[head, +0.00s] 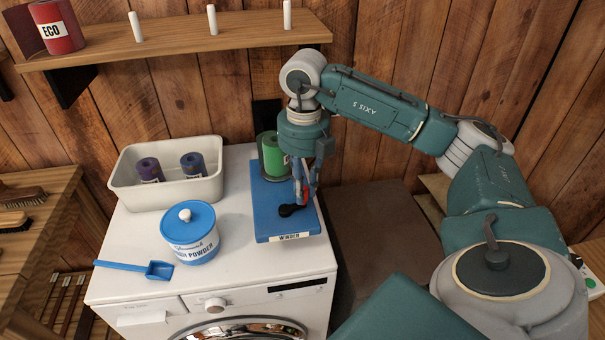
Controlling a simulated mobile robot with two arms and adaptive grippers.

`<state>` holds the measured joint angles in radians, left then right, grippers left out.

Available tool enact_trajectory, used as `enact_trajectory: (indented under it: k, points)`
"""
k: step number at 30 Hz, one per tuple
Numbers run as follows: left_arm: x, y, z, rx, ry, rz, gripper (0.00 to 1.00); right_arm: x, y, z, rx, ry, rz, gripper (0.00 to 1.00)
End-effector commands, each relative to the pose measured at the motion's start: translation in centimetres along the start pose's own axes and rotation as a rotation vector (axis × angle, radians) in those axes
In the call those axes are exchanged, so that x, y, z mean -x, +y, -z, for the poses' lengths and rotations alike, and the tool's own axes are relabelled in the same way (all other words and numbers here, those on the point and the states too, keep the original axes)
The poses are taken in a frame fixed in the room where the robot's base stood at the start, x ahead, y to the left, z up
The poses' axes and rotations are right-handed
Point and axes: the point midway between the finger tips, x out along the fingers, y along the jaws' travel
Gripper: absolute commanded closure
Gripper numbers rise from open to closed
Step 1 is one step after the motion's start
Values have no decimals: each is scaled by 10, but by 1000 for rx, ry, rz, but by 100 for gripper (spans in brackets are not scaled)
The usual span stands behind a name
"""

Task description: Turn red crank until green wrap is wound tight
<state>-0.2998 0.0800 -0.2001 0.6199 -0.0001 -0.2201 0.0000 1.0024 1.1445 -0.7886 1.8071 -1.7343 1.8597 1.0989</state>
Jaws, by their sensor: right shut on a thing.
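The blue winder board (268,220), labelled WINDER, lies on top of the white washing machine. The green wrap (273,156) is a roll standing upright at the back of the winder, partly covered by my arm. How tight it is wound, I cannot tell. My right gripper (303,196) points down over the right side of the winder. It is shut on the red crank (306,197), of which only a small red part shows between the fingers. A black rounded piece (290,210) sticks out left of the fingertips. My left gripper is not in view.
A blue-lidded powder jar (192,249) and a blue scoop (137,267) are in front. A wooden shelf (200,45) is above.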

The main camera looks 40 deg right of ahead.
Motion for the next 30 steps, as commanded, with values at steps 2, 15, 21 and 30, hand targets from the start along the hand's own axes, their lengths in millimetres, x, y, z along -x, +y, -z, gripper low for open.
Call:
enact_trajectory:
  k: [2, 15, 21, 30]
  points:
    - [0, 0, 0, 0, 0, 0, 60, 1, -1, -1, -3, -3, 0, 100]
    - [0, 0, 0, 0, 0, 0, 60, 1, 0, 0, 0, -1, 0, 61]
    - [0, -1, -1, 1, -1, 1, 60, 2, 0, 0, 1, -1, 0, 61]
    - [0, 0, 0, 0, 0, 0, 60, 47, 1, -1, 0, -5, -5, 61]
